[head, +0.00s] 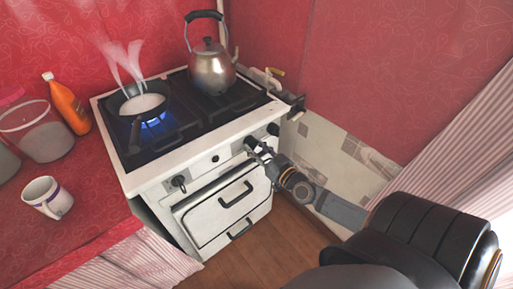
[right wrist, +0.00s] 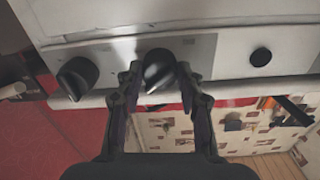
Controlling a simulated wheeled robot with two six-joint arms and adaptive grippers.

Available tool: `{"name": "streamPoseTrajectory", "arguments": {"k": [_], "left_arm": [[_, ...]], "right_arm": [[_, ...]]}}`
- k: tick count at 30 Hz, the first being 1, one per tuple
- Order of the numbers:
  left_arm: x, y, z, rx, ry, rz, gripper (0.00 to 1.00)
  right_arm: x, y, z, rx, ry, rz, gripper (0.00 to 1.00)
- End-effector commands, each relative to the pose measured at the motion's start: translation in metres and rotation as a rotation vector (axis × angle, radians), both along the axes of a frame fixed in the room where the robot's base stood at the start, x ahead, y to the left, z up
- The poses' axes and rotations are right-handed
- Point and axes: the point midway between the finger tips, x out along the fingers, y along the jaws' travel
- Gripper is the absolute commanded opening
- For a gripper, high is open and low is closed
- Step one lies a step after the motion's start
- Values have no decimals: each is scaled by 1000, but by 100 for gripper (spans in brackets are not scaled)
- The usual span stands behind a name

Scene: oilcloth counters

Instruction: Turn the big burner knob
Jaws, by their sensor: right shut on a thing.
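The white stove's front panel (head: 200,165) carries several black knobs. My right gripper (head: 254,146) is at the right part of this panel, shut on one black burner knob, which sits between its fingertips in the right wrist view (right wrist: 157,70). In the head view the fingers mostly hide that knob. A second black knob (head: 273,129) is just to its right; it also shows at left in the wrist view (right wrist: 77,77). Another knob (head: 179,182) is at the panel's left end. I cannot tell from size which knob is the big one. My left gripper is not in view.
A steaming pan (head: 143,104) stands over a blue flame (head: 153,122) on the stove's left side. A kettle (head: 211,70) stands at the back right. The oven door handle (head: 235,195) is below the panel. A mug (head: 47,197) and orange bottle (head: 66,103) are on the left counter.

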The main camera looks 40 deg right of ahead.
Motion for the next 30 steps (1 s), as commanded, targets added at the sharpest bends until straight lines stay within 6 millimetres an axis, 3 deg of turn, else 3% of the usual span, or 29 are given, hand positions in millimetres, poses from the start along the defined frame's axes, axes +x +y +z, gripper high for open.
{"name": "streamPoseTrajectory", "arguments": {"k": [5, 30], "left_arm": [[-9, 1, 4, 0, 13, 0, 40], [-2, 0, 14, 0, 3, 0, 40]], "right_arm": [[0, 0, 2, 139, 11, -1, 6], [0, 1, 1, 933, 72, -1, 6]]}}
